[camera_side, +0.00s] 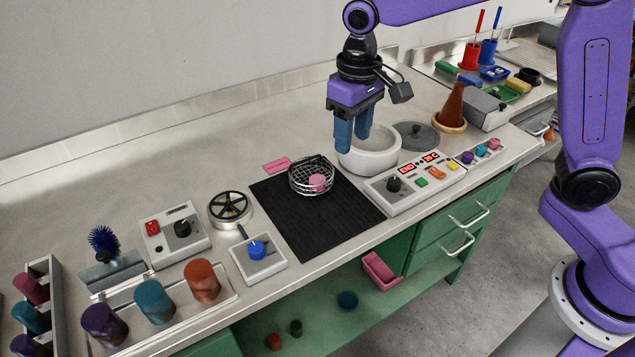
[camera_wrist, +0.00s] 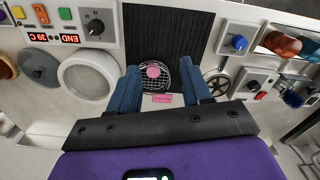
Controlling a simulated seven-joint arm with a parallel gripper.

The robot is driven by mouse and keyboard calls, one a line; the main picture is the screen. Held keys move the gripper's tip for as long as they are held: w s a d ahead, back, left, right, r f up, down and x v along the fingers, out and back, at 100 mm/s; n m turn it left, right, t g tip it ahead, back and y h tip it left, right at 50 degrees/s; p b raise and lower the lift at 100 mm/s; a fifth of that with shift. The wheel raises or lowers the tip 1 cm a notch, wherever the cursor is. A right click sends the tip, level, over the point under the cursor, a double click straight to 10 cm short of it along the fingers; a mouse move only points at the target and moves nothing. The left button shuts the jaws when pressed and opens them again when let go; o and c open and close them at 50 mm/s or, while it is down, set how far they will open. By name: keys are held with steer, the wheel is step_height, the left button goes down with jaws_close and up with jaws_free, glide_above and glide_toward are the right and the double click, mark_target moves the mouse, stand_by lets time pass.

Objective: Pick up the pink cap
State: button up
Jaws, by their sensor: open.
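A small round pink cap (camera_side: 317,181) lies inside a wire basket (camera_side: 296,184) on the black mat. It also shows in the wrist view (camera_wrist: 153,71), inside the basket between my fingers as seen from above. My gripper (camera_side: 350,142) has blue fingers, is open and empty, and points down. In the side view it hangs above the counter, up and to the right of the basket, overlapping the white round vessel. The fingers are clear of the basket and cap. Another small pink cap (camera_side: 493,144) stands in a row with purple and teal ones at the right.
The white round vessel (camera_side: 370,163) and a control box (camera_side: 415,183) with a lit display stand right of the black mat (camera_side: 315,225). A pink label (camera_side: 277,165) lies behind the basket. A round spoked device (camera_side: 230,209) and a blue-knob box (camera_side: 258,262) stand left.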

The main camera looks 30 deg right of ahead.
steer(key=w+f+m, duration=0.3)
steer(key=w+m, duration=0.2)
steer(key=w, duration=0.8)
glide_above(318, 179)
steer(key=f, duration=1.2)
steer(key=shift+w+a+f, duration=0.1)
steer(key=shift+w, duration=0.25)
steer(key=f, duration=0.2)
steer(key=s+f, duration=0.1)
steer(key=f, duration=0.1)
steer(key=shift+f, duration=0.35)
steer(key=shift+w+f, duration=0.2)
steer(key=shift+f, duration=0.15)
steer(key=shift+r, duration=0.15)
jaws_close()
